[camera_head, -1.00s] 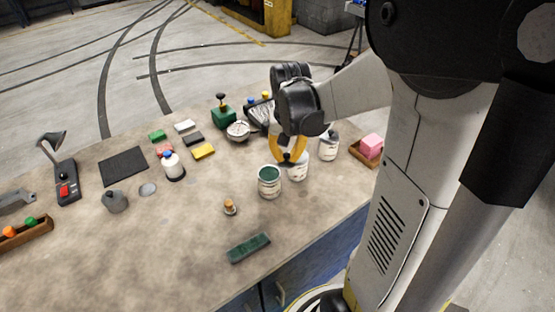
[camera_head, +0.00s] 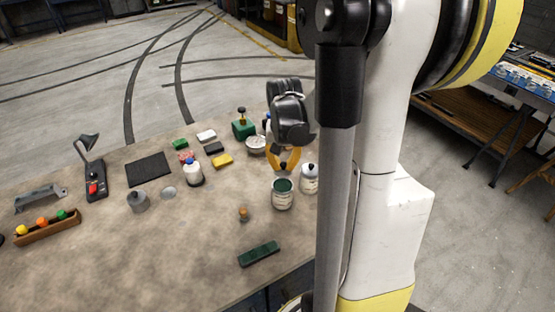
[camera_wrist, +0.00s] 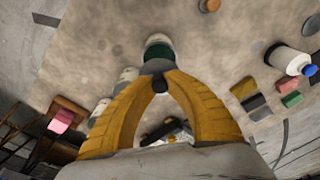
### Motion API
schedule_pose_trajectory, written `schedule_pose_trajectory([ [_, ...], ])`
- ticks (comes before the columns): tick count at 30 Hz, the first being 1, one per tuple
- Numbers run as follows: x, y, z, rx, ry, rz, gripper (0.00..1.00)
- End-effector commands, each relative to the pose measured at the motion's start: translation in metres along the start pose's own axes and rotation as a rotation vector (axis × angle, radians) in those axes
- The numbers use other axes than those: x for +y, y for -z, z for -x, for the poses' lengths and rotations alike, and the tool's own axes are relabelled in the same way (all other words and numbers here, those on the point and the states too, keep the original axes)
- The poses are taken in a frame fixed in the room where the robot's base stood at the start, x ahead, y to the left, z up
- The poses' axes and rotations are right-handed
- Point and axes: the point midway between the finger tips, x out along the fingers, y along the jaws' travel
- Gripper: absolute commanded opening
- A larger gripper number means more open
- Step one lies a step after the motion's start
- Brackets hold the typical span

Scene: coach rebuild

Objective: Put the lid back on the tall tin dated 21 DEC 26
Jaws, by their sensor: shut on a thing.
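My gripper (camera_head: 284,166) is shut on a small dark knob (camera_wrist: 159,84). A grey lid (camera_wrist: 158,67) seems to hang under that knob in the wrist view; its edges are partly hidden by the fingers. An open tin with dark green inside (camera_head: 282,195) stands upright just in front of and below my fingertips; it also shows in the wrist view (camera_wrist: 159,48). A second tin (camera_head: 309,180), with a lid and dark knob on, stands just right of it. A third tin (camera_wrist: 101,106) shows in the wrist view. The date labels are too small to read.
A dark green block (camera_head: 259,254) and a small cork-like piece (camera_head: 243,214) lie in front. A pink block (camera_wrist: 60,121) sits near the tins in the wrist view.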

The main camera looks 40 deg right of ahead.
Motion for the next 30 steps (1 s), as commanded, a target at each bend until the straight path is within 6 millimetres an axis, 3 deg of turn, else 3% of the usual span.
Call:
schedule_pose_trajectory([
  [8, 0.0, -0.001, -0.015, 0.0, -0.001, -0.009, 0.0],
  [21, 0.0, -0.006, -0.059, 0.0, -0.001, -0.008, 0.0],
  [30, 0.0, -0.007, -0.066, 0.0, -0.001, -0.008, 0.0],
])
